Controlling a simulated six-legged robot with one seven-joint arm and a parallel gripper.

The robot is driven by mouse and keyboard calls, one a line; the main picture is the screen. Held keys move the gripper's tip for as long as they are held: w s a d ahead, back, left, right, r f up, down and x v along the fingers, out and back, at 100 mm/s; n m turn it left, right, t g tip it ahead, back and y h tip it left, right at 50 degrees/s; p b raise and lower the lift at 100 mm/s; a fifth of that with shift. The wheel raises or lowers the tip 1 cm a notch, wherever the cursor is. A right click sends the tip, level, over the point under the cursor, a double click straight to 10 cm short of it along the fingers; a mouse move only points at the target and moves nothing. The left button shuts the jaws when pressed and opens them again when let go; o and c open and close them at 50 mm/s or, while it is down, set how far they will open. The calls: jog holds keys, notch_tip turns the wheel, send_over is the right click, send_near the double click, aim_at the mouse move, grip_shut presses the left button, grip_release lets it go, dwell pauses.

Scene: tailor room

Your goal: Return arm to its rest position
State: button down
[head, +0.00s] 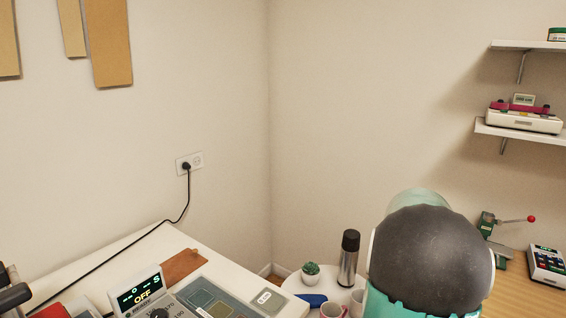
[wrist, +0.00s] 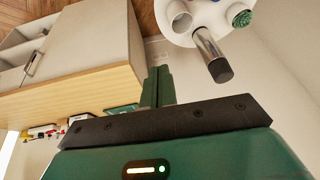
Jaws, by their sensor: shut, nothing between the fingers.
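My gripper (wrist: 157,86) shows in the wrist view as a narrow green pair of fingers pressed together beyond a black bar and green housing. It is shut and empty. My arm (head: 430,255), teal with a dark rounded cap, rises at the lower right of the head view, folded close to the camera. The gripper itself does not show in the head view. In the wrist view the fingers appear between a wooden-edged cabinet (wrist: 75,80) and a round white table (wrist: 187,38); I cannot tell their distance from either.
A dark-capped flask (head: 348,258), a small plant (head: 310,272) and cups stand on the round table. A white worktop (head: 140,258) with a device reading OFF (head: 148,296) is at left. A wooden bench (head: 515,292) and wall shelves (head: 520,131) are at right.

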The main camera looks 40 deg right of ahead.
jog(key=w+a+r+n+t+y, duration=0.1)
jog(key=w+a+r+n, duration=0.15)
jog(key=a, duration=0.65)
jog(key=w+a+r+n, duration=0.2)
jog(key=a+r, duration=0.2)
jog(key=a, duration=0.5)
jog(key=w+a+r+n+t+y, duration=0.1)
jog(key=w+a+r+n, duration=0.15)
jog(key=a, duration=0.65)
jog(key=s+a+n, duration=0.2)
jog(key=s+a, duration=0.2)
jog(key=a, duration=0.3)
jog(key=s+a+n+y, duration=0.1)
jog(key=s+a+n, duration=0.1)
jog(key=a, duration=0.5)
jog(key=s+a+n+t, duration=0.1)
jog(key=s+a+n, duration=0.1)
jog(key=s+a, duration=0.3)
jog(key=a, duration=0.2)
jog(key=shift+s+a+r+y, duration=0.35)
jog(key=shift+a+y, duration=0.05)
